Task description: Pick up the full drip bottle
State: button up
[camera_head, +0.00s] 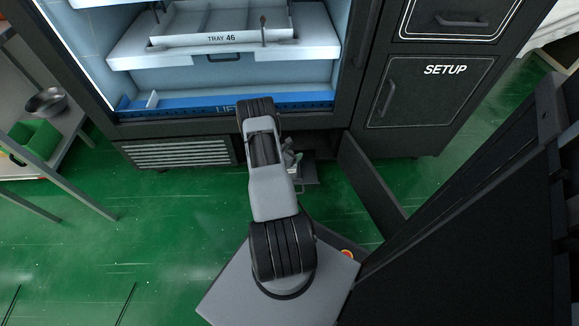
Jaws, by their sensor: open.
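My arm rises from its mount and reaches toward the base of the dark vending machine (347,118). Its links cover much of the open low compartment there. My gripper cannot be made out behind them. A small grey and pale shape (291,157) shows just right of the arm, at the compartment opening. It is too small and too covered to tell whether it is a bottle or part of my wrist. I cannot clearly identify the full drip bottle.
A dark low door (371,181) stands open right of the compartment. A vent grille (178,153) is on the left. A table with a metal bowl (46,102) stands left. Green floor (150,230) is clear front left.

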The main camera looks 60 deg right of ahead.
jog(key=shift+d, duration=0.1)
jog(key=shift+f, duration=0.1)
grip_shut()
dwell(0.6)
